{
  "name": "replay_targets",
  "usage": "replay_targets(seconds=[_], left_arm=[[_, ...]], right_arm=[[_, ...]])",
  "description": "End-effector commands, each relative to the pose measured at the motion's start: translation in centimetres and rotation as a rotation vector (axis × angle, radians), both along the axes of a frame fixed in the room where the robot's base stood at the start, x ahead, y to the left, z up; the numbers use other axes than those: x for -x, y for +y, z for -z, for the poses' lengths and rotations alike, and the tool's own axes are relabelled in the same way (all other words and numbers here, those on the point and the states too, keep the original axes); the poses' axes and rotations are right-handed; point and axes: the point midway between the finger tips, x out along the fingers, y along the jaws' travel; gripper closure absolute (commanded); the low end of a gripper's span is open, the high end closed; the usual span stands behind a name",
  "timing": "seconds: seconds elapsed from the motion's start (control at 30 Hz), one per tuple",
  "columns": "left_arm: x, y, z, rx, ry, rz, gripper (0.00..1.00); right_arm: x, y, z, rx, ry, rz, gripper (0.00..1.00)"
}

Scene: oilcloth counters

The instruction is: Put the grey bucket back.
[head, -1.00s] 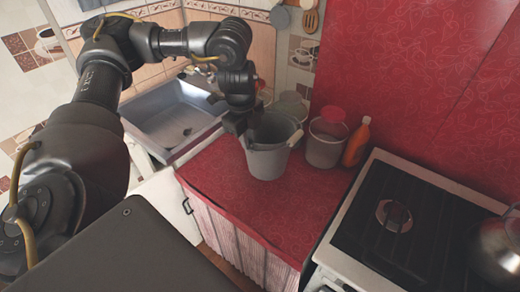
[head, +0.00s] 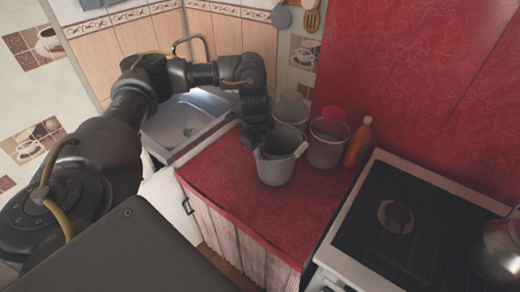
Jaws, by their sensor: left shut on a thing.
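My left gripper (head: 258,143) is shut on the left rim of this bucket, pointing down from above. The fingertips are partly hidden by the wrist and rim. I cannot tell whether the bucket's base touches the counter. My right gripper is not in view.
Behind the bucket stands another grey container (head: 291,111). A sink (head: 185,125) lies left, a stove (head: 390,225) right. The counter's front is clear.

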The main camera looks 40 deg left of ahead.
Motion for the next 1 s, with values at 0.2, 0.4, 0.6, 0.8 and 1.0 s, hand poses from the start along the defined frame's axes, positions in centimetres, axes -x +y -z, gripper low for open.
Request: replay_targets(seconds=[0.2,0.4,0.6,0.8,1.0], left_arm=[[-0.1,0.0,0.0,0.001,-0.003,0.001,1.00],[0.0,0.0,0.4,0.001,0.000,0.000,0.82],[0.0,0.0,0.3,0.000,0.000,0.001,0.62],[0.0,0.0,0.3,0.000,-0.001,0.001,0.62],[0.0,0.0,-1.3,-0.001,-0.005,0.004,0.62]], right_arm=[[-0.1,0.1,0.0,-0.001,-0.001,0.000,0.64],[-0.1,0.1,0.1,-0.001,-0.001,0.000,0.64],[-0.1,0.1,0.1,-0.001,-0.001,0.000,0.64],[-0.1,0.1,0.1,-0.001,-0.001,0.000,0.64],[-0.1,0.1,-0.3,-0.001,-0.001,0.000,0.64]])
